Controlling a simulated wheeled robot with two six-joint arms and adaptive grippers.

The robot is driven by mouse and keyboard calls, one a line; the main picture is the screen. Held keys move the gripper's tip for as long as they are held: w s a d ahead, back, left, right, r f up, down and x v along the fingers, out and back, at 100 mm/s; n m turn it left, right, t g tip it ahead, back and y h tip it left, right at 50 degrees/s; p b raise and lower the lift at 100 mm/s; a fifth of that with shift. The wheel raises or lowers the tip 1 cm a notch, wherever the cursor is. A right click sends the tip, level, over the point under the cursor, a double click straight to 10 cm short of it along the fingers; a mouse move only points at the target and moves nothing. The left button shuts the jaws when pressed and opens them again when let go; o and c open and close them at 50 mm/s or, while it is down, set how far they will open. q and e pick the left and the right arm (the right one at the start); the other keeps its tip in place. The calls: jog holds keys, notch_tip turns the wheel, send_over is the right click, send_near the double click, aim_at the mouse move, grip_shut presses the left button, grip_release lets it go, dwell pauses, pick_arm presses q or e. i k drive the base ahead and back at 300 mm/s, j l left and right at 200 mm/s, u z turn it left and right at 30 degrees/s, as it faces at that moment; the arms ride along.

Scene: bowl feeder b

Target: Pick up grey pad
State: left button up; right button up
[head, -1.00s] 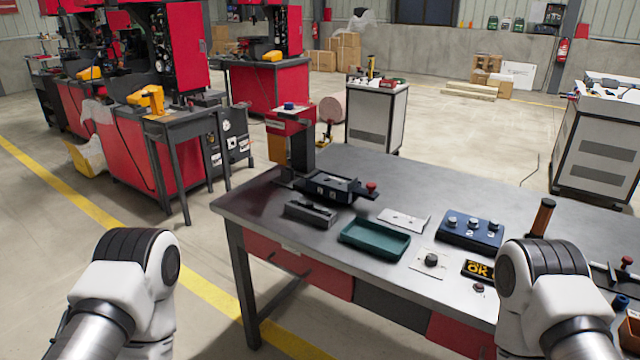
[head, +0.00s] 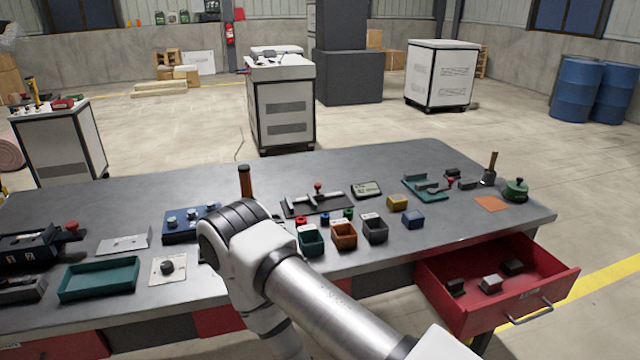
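The open red drawer (head: 562,280) at the table's right end holds a few small blocks. A light grey block (head: 491,284) lies in the middle and may be the grey pad; its exact form is too small to tell. A black block (head: 455,287) lies to its left and a dark one (head: 512,267) to its right, further back. One of my arms crosses the lower middle of the view, left of the drawer. Neither gripper shows in the head view.
The grey table (head: 400,160) carries small teal, orange and dark bins (head: 344,235), a teal tray (head: 98,279), a blue box with knobs (head: 190,222), an upright brown handle (head: 245,182) and a green pot (head: 516,190). The floor right of the drawer is open.

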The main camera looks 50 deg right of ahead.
aim_at(492, 284)
jog(key=z, duration=2.65)
jog(key=i+l+u, duration=0.1)
jog(key=i+l, duration=0.3)
jog(key=l, duration=0.15)
jog(key=i+l, duration=0.45)
jog(key=l+u, duration=0.05)
jog(key=l, duration=0.05)
